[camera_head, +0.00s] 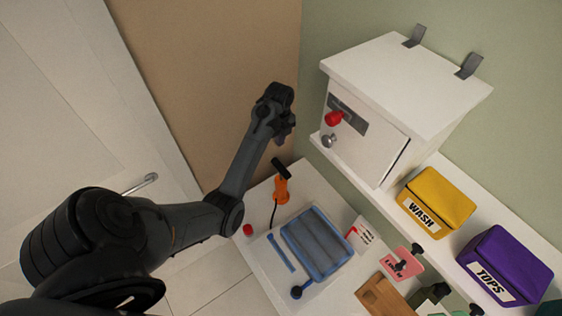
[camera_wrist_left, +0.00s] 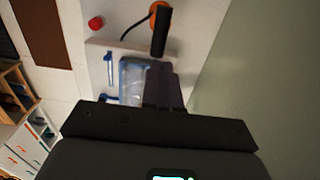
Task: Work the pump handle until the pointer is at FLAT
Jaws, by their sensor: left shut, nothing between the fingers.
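The orange pump (camera_head: 282,190) stands on the white shelf, with its black handle (camera_head: 281,167) on top and a dark hose running toward the blue bag. In the left wrist view, the black handle (camera_wrist_left: 161,32) is just beyond my fingertips, with the orange body (camera_wrist_left: 158,7) partly behind it. My left gripper (camera_head: 285,132) is above the pump, apart from the handle in the head view. Its fingers (camera_wrist_left: 163,75) are shut and empty. The ribbed blue bag (camera_head: 317,245) lies beside a blue strip (camera_head: 280,253). No pointer or FLAT mark is readable. My right gripper is not identifiable.
Yellow WASH (camera_head: 435,200) and purple TOPS (camera_head: 503,262) boxes sit on a ledge. A red button (camera_head: 247,230) is left of the bag. A wall is close behind.

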